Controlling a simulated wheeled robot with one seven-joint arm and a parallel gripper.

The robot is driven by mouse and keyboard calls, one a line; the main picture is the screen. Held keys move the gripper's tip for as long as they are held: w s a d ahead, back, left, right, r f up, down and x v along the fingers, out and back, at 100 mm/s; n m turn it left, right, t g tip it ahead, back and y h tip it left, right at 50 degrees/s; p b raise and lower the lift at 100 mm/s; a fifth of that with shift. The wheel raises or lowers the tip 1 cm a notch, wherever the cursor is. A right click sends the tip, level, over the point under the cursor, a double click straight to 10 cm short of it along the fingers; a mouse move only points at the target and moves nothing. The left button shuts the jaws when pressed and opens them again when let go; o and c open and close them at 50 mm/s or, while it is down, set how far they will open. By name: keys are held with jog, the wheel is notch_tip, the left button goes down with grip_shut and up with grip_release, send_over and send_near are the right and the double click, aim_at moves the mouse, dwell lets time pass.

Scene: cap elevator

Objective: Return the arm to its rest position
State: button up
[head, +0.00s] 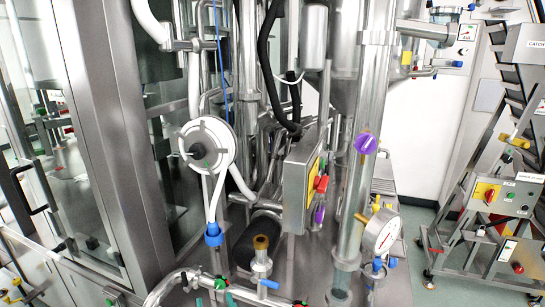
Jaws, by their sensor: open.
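Neither my arm nor my gripper shows in the head view, so I cannot see how the arm is posed. The view is filled by steel process machinery with pipes, hoses and valves. I see no object held and nothing that I can identify as part of my arm.
A glass-doored steel cabinet (112,130) stands at left. A white round housing (208,146), a control box with a red switch (302,180) and a pressure gauge (381,233) are in the middle. A wheeled control stand (490,200) is at right. Some grey floor (415,262) is clear.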

jog(key=s+d+f+m+h, duration=0.2)
jog(key=s+d+f, duration=0.2)
jog(key=s+f, duration=0.4)
jog(key=s+d+f+m+h, duration=0.2)
jog(key=s+d+f, duration=0.2)
jog(key=s+f, duration=0.35)
jog(key=s+d+f+h, duration=0.1)
jog(key=s+d, duration=0.1)
jog(key=s, duration=0.8)
jog(key=s+d+n, duration=0.1)
jog(key=s+d, duration=0.2)
jog(key=s, duration=0.6)
jog(key=shift+s+d+f+h, duration=0.25)
jog(key=shift+s+f+h, duration=0.1)
jog(key=shift+f+h, duration=0.05)
jog(key=shift+c, duration=0.6)
